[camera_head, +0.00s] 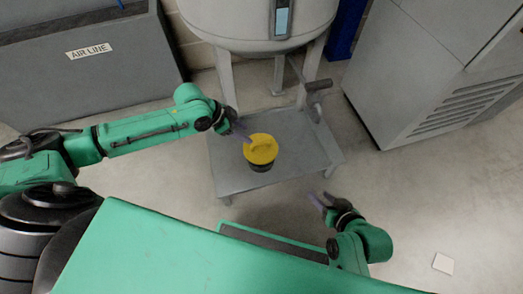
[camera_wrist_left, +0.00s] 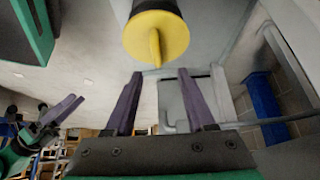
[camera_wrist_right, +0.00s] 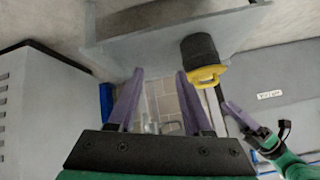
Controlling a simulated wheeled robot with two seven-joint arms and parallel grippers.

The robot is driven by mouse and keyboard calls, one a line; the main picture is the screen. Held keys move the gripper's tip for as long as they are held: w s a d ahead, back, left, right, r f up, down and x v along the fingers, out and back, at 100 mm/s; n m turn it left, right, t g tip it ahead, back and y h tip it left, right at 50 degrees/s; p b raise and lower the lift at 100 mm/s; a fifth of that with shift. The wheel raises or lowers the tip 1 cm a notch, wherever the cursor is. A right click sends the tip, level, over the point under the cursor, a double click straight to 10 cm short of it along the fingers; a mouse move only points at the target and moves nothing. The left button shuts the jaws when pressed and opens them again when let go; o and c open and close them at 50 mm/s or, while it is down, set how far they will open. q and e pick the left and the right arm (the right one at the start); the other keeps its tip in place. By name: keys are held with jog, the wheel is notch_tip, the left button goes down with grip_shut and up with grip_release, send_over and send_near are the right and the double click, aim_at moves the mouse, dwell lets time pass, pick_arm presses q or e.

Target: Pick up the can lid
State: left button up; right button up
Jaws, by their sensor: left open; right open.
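The yellow can lid (camera_head: 261,148) with a raised handle sits on a black can (camera_head: 261,167) on a low grey table. In the left wrist view the lid (camera_wrist_left: 156,38) is ahead of the fingers, its handle ridge pointing toward them. My left gripper (camera_head: 240,130) is open and empty, just left of and near the lid, apart from it. My right gripper (camera_head: 320,201) is open and empty, lower right of the table. In the right wrist view the lid (camera_wrist_right: 204,76) shows on the can (camera_wrist_right: 199,50), beyond the right finger.
The low grey table (camera_head: 228,178) stands under a large grey hopper (camera_head: 255,22) on legs. A pipe with a dark handle (camera_head: 318,86) rises at the table's right rear. A grey cabinet (camera_head: 425,75) stands right, and a grey AIR LINE unit (camera_head: 90,75) left. Open floor surrounds the table's front.

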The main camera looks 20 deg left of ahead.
aim_at(259, 143)
pick_arm(q)
jog(key=b+x, duration=0.1)
jog(key=x, duration=0.2)
jog(key=shift+w+f, duration=0.1)
jog(key=shift+f, duration=0.1)
jog(key=shift+d+f, duration=0.2)
jog(key=shift+f, duration=0.05)
jog(key=b+x, duration=0.3)
jog(key=x, duration=0.1)
jog(key=shift+d+f, duration=0.25)
jog(key=shift+d, duration=0.05)
jog(key=shift+r, duration=0.1)
pick_arm(e)
jog(key=a+f+m+t+y, duration=0.1)
jog(key=a+f+t+y, duration=0.1)
jog(key=a+f+t, duration=0.1)
jog(key=shift+a+f+t, duration=0.4)
jog(key=shift+a+f, duration=0.05)
jog(key=shift+f, duration=0.05)
pick_arm(q)
grip_shut()
